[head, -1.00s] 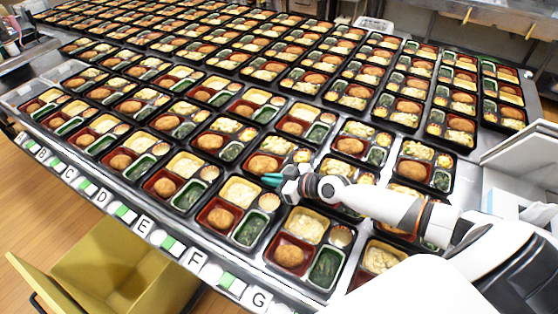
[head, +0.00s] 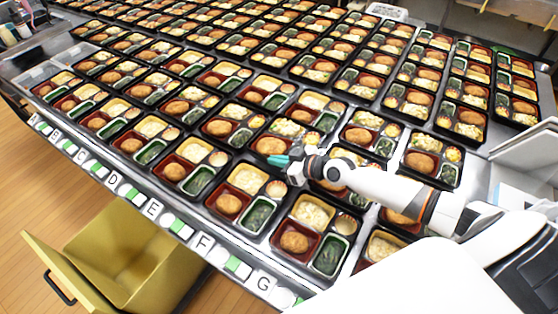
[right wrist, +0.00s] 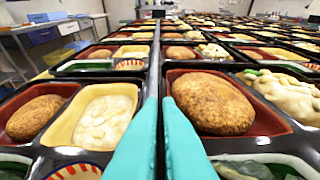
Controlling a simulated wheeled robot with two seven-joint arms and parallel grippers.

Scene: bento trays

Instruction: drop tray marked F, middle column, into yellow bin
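Several food trays stand in rows and columns behind edge labels A to G. Label F (head: 203,243) is at the lower middle of the head view. The front tray behind it (head: 223,184) is black and holds a brown patty, pale food and greens. My right gripper (head: 279,161) has teal fingers and is low at the tray behind that one. In the right wrist view the fingers (right wrist: 160,108) lie close together over the seam between two trays. I cannot tell whether they pinch a rim. The yellow bin (head: 88,236) stands open below the front edge. My left gripper is out of view.
The trays are packed closely, with narrow seams between them. White boxes (head: 522,160) stand at the right edge. An empty clear container (head: 40,72) is at the left end. Wooden floor (head: 45,195) is open around the bin.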

